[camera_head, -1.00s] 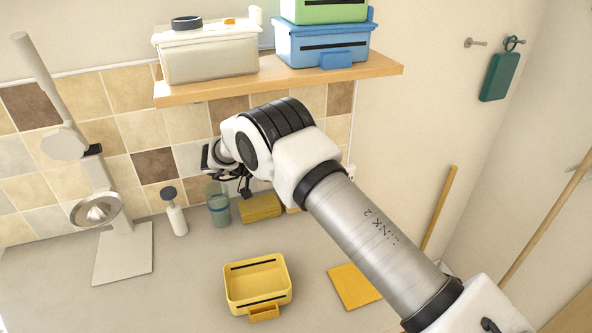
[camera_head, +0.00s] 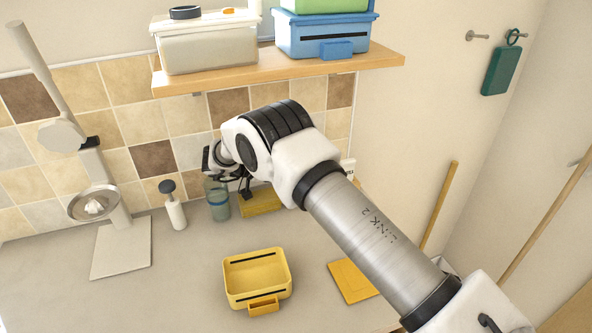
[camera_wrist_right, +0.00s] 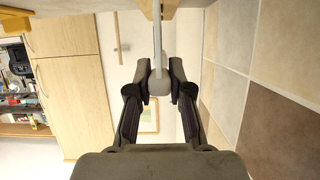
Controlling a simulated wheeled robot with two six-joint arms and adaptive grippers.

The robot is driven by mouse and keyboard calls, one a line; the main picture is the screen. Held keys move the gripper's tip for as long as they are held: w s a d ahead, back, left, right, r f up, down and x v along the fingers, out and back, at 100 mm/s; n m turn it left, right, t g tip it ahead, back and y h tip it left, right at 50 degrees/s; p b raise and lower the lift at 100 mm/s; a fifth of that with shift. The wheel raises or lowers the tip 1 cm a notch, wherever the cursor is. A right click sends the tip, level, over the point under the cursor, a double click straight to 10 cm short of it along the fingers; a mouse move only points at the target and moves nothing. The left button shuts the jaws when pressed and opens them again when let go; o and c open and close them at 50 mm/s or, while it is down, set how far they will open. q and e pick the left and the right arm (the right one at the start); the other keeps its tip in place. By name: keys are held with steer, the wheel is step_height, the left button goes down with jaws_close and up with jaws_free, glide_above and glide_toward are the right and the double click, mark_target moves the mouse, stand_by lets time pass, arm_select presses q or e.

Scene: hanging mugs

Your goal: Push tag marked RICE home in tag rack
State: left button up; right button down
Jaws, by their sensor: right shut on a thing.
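My right gripper (camera_wrist_right: 158,88) is shut on a pale grey piece (camera_wrist_right: 157,45) in the right wrist view. This is a narrow bar with a rounded end between the fingertips, running up past the picture's top edge. I cannot read any marking on it, so I cannot tell whether it is the RICE tag. In the head view my right arm reaches in from the right and its gripper (camera_head: 232,180) is at the tiled wall below the shelf, mostly hidden. A white card (camera_head: 348,168) shows partly behind the arm, too small to read. No tag rack is clearly visible. My left gripper is not in view.
A wooden shelf (camera_head: 280,70) with a white bin (camera_head: 208,48) and blue bin (camera_head: 322,38) is above the arm. An open yellow bin (camera_head: 257,280) stands on the counter. A grey stand (camera_head: 122,258), white bottle (camera_head: 175,212) and glass (camera_head: 218,203) are left of the gripper.

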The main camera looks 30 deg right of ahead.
steer(key=shift+f, duration=0.5)
steer(key=c, duration=1)
jaws_free()
steer(key=shift+r, duration=0.15)
step_height(320, 180, up, 10)
steer(key=shift+f, duration=0.1)
